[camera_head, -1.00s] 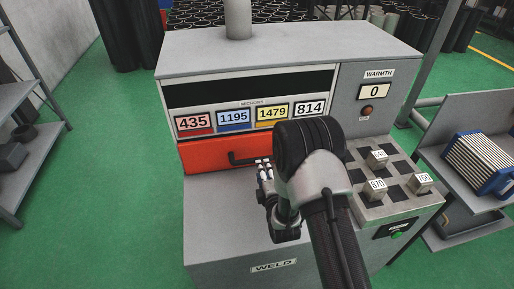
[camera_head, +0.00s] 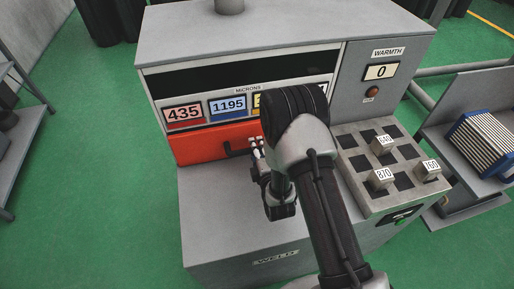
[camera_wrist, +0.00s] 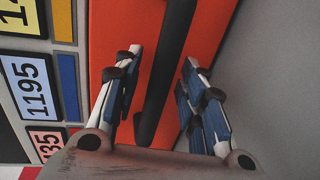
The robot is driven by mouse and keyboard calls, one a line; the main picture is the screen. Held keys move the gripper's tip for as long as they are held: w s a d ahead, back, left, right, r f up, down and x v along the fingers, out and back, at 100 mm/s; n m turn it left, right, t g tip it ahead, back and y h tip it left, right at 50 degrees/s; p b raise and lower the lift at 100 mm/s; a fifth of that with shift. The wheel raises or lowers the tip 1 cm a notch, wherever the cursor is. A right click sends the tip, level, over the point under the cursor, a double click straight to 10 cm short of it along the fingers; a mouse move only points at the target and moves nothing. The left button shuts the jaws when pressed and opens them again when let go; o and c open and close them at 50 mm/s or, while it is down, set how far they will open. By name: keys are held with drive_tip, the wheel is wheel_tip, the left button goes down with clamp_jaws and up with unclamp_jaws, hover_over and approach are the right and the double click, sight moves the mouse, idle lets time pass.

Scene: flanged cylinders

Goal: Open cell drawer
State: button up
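The red drawer (camera_head: 195,147) is the orange-red front under the number labels of the grey machine, and it looks shut. Its black bar handle (camera_head: 231,152) shows at the left of my gripper, and its right part is hidden. My gripper (camera_head: 257,145) is at the drawer front by the handle. In the wrist view, my gripper (camera_wrist: 163,60) is open, with one finger on each side of the black handle (camera_wrist: 165,65). Gaps show between the fingers and the bar. The red drawer front (camera_wrist: 212,35) lies behind them.
A grey ledge (camera_head: 225,215) lies below the drawer. A slotted panel (camera_head: 353,158) with several numbered blocks is at the right. A WARMTH display (camera_head: 381,72) reads 0. A side shelf (camera_head: 475,160) holds a blue-framed striped stack (camera_head: 484,143). Green floor is clear at the left.

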clamp_jaws()
idle(0.6)
